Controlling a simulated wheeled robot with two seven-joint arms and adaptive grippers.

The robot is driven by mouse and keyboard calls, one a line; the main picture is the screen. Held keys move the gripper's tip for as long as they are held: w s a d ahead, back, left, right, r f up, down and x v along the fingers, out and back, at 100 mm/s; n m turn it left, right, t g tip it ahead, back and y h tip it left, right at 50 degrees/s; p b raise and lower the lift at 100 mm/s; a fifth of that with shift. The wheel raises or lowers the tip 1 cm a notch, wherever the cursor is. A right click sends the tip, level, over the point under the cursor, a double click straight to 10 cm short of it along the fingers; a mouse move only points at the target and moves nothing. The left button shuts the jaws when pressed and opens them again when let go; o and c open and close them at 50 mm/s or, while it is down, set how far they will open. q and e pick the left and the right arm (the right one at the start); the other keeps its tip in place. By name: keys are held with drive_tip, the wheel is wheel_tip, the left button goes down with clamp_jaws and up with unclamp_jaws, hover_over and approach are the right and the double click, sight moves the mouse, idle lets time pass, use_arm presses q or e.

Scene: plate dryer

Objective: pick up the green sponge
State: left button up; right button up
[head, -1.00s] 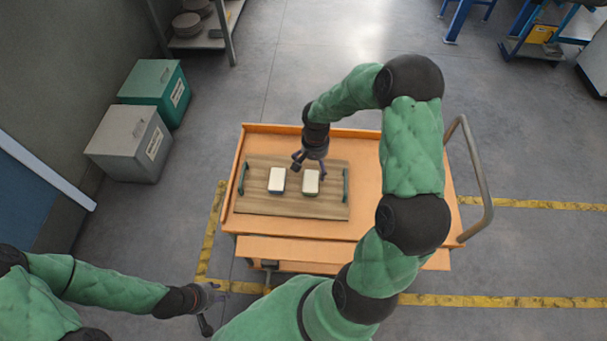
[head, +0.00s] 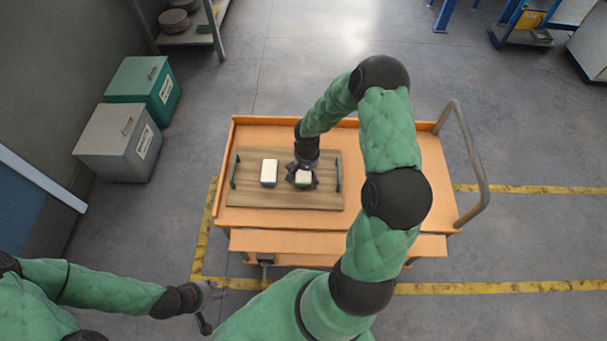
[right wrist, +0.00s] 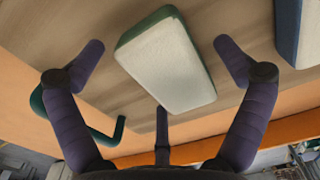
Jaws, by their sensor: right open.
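The green sponge (head: 303,180) has a white top and a green edge. It lies on the right part of a wooden tray (head: 245,199). It also shows in the right wrist view (right wrist: 168,65), between the spread fingers. My right gripper (head: 303,179) is open, with its fingers around the sponge; I cannot tell whether any touch it. The gripper also shows in the right wrist view (right wrist: 163,75). My left gripper (head: 207,307) is open and empty at the lower left, away from the cart.
A second sponge (head: 269,172), white-topped with a blue side (right wrist: 288,30), lies left of the green one in the head view. The tray has green handles (head: 339,172) and rests on an orange cart (head: 390,228). Grey (head: 112,150) and green (head: 140,80) bins stand left.

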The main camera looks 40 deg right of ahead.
drive_tip(key=shift+c, duration=0.3)
drive_tip(key=c, duration=0.9)
drive_tip(key=shift+r, duration=0.15)
